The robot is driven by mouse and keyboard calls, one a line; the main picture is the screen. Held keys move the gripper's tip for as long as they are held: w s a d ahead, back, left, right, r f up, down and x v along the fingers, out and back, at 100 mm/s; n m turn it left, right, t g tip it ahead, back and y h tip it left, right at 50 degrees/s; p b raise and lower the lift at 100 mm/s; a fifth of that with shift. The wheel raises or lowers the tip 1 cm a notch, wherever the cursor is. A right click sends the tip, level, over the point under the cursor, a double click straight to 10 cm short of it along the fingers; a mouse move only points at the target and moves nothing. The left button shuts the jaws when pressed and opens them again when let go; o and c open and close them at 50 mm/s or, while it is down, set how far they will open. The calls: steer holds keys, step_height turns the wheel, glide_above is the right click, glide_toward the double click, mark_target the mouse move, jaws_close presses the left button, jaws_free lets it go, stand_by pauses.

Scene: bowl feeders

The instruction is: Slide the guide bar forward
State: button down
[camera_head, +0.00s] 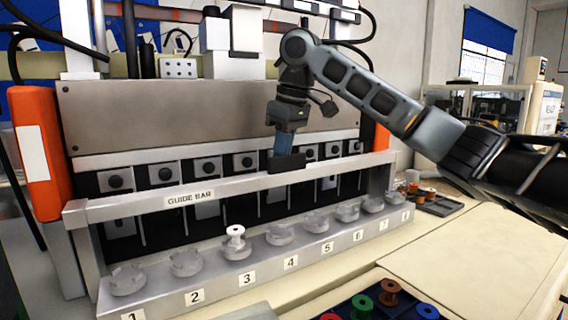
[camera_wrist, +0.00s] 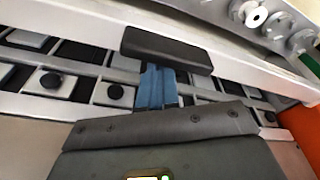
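The silver guide bar (camera_head: 135,207), labelled GUIDE BAR, runs across the front of the machine, above and behind the row of numbered round seats. In the wrist view its pale length (camera_wrist: 75,29) crosses the top. My gripper (camera_head: 285,150) points down at the middle of the bar. The wrist view also shows this block (camera_wrist: 165,49) across the end of the blue part. I cannot tell whether the block belongs to the bar or to my gripper. It hides the fingertips and any contact.
A white spool (camera_head: 236,234) stands on seat 3; the other seats look empty. Coloured spools (camera_head: 389,290) sit in a blue tray at the front. A dark tray (camera_head: 437,203) lies at the right. Orange posts (camera_head: 37,150) flank the machine. The beige tabletop (camera_head: 480,250) has clear room.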

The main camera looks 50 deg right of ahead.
steer(key=s, duration=0.1)
steer(key=s+a+f, duration=0.1)
steer(key=s, duration=0.1)
steer(key=s+f, duration=0.1)
steer(key=s, duration=0.1)
steer(key=shift+s+a+p, duration=0.15)
steer(key=shift+a+p, duration=0.1)
steer(key=shift+p, duration=0.15)
stand_by(0.4)
steer(key=shift+r, duration=0.1)
steer(key=shift+w+d+p, duration=0.15)
steer(key=shift+w+p, duration=0.2)
steer(key=shift+p, duration=0.05)
steer(key=w+p+v, duration=0.2)
steer(key=p+v, duration=0.7)
steer(key=p, duration=0.2)
glide_above(295, 164)
steer(key=a, duration=0.2)
steer(key=shift+s+d+r, duration=0.2)
steer(key=shift+s+r, duration=0.15)
steer(key=shift+s, duration=0.1)
